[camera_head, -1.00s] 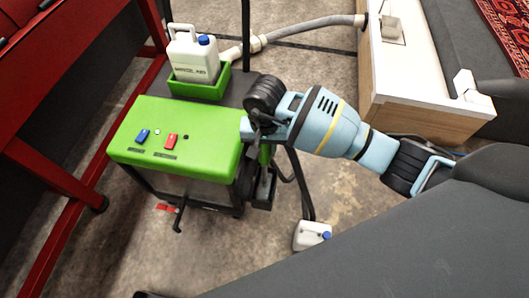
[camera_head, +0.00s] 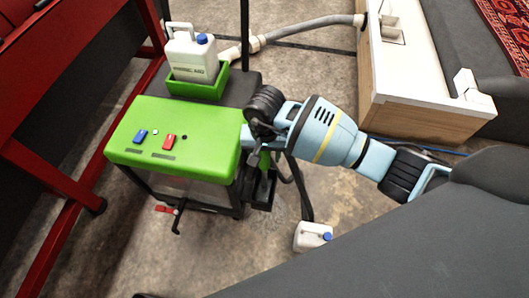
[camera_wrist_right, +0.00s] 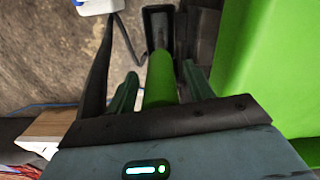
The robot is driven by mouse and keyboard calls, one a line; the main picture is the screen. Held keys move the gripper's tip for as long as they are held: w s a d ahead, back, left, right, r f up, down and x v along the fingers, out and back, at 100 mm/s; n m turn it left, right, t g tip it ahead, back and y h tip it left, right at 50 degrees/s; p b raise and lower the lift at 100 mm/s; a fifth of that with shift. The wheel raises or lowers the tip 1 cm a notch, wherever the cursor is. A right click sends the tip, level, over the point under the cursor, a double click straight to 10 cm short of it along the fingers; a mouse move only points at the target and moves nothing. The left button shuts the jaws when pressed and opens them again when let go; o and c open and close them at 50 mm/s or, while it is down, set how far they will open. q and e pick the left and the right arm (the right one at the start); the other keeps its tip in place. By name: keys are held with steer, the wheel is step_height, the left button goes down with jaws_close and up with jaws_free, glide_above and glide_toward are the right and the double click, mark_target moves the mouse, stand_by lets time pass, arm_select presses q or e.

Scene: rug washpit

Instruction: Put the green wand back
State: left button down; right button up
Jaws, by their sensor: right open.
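The green wand (camera_wrist_right: 160,78) shows as a green cylinder between the fingers of my right gripper (camera_wrist_right: 160,88) in the right wrist view. The fingers stand apart, one on each side of it; I cannot tell whether they touch it. The wand's far end meets a black holder (camera_wrist_right: 158,28) and appears to be inside it. In the head view, a small green part of the wand (camera_head: 265,160) shows below my right wrist, above the black holder (camera_head: 262,190) at the cart's right side. My wrist hides much of the wand there. My left gripper is not in view.
The green-topped cart (camera_head: 185,145) with blue and red switches stands left of my right gripper. A white jug (camera_head: 190,58) sits in a green tray behind. Another white jug (camera_head: 312,236) is on the floor. Black hoses hang beside the holder.

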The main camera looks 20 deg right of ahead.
steer(key=shift+r, duration=0.3)
step_height(320, 180, up, 12)
steer(key=p, duration=0.3)
steer(key=shift+f, duration=0.1)
